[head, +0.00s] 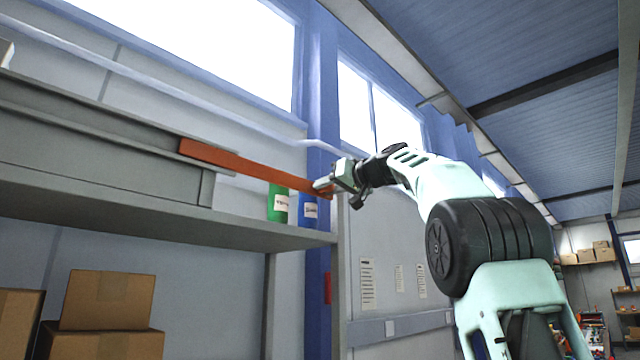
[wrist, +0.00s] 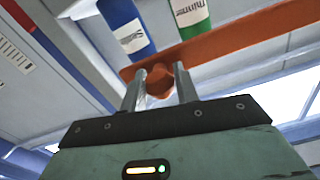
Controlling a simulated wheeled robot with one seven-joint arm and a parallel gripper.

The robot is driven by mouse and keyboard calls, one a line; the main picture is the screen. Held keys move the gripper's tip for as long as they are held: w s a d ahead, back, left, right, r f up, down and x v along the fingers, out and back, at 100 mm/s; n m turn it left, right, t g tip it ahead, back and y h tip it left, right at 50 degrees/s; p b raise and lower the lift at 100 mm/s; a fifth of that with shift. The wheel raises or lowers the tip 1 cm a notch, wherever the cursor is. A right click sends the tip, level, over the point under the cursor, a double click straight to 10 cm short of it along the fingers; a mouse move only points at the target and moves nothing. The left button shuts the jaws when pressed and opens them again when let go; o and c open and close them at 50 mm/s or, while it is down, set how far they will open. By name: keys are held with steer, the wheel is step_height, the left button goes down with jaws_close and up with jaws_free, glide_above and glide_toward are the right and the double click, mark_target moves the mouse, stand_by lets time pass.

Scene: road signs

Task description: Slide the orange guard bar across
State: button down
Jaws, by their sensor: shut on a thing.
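The orange guard bar (head: 245,165) reaches out to the right from a long grey rail housing (head: 95,140) on the shelf, tilting down to the right in the head view. My gripper (head: 324,184) is at the bar's right end. In the wrist view the bar (wrist: 235,38) runs across the top, and my gripper (wrist: 160,82) has its two fingers closed around an orange knob (wrist: 159,83) on the bar.
A green container (head: 278,204) and a blue container (head: 309,210) stand on the grey shelf (head: 150,208) behind the bar. A blue post (head: 321,80) rises behind them. Cardboard boxes (head: 105,300) are stacked below the shelf. Free room lies right of the shelf end.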

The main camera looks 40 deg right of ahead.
steer(key=d+p, duration=0.1)
steer(key=d, duration=0.5)
steer(key=shift+d+r, duration=0.1)
steer(key=c, duration=1.1)
jaws_free()
steer(key=shift+d, duration=0.2)
steer(key=shift+w+a, duration=0.1)
steer(key=s+b, duration=0.5)
steer(key=s, duration=1.2)
steer(key=shift+s+d+b, duration=0.2)
steer(key=shift+s+b, duration=0.05)
steer(key=shift+b, duration=0.05)
